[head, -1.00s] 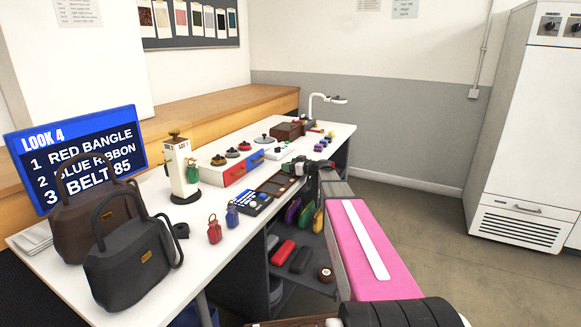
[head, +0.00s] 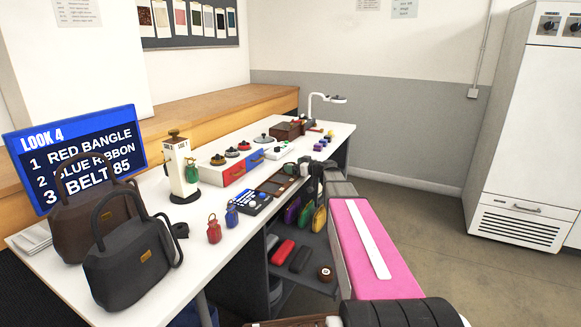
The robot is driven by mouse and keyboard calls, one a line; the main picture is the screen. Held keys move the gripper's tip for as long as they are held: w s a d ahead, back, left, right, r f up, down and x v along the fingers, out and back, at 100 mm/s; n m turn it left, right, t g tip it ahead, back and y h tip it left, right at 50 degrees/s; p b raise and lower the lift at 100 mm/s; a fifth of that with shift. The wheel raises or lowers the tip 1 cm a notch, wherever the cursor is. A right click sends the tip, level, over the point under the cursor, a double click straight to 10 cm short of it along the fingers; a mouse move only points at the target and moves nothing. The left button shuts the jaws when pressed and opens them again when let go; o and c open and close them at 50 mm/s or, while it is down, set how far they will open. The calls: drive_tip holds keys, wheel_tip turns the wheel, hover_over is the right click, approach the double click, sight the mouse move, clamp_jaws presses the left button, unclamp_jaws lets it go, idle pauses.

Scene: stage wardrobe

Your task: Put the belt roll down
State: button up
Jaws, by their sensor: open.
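My gripper (head: 305,169) is at the right edge of the white table, beside a brown tray (head: 262,191). It is small and dark in this view, and its fingers are partly hidden by my own wrist. It is open. I cannot make out for sure a belt roll at the gripper or in the tray. A round brown roll (head: 326,274) lies on the lower shelf, and a small black roll (head: 180,230) lies on the table beside the black bag. I cannot tell whether either is the belt roll. A screen (head: 75,155) lists "BELT 85" third.
A lamp (head: 325,98) stands at the back. The floor on the right is clear.

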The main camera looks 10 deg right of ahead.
drive_tip(key=v, duration=0.9)
drive_tip(key=shift+s+f, duration=0.1)
